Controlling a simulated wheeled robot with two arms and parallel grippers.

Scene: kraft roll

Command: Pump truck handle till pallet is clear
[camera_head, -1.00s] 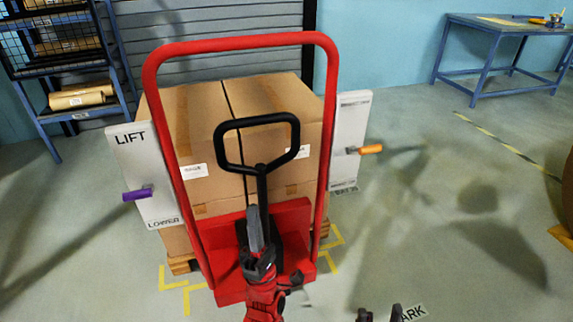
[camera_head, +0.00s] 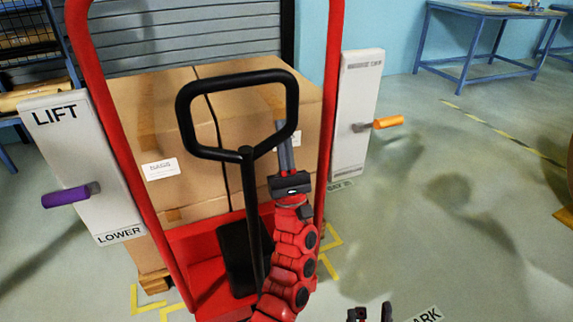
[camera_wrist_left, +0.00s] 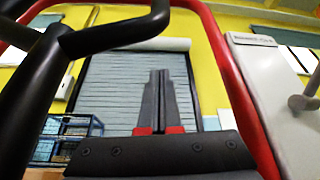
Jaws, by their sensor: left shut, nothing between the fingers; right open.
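The red pallet truck has a red frame (camera_head: 334,60) and a black loop handle (camera_head: 185,120) on an upright black shaft. Behind it, cardboard boxes (camera_head: 170,110) stand on a wooden pallet (camera_head: 155,283), partly hidden by the truck. My left gripper (camera_head: 283,140) is shut and empty, pointing up by the lower right of the handle loop. In the left wrist view its fingers (camera_wrist_left: 160,75) are together, with the black handle (camera_wrist_left: 110,30) at upper left, apart from them. My right gripper (camera_head: 370,308) is open and empty at the bottom edge.
A white panel (camera_head: 75,150) marked LIFT and LOWER has a purple lever (camera_head: 66,197). Another white panel (camera_head: 355,100) has an orange lever (camera_head: 388,122). A blue table (camera_head: 480,12) stands at the back right.

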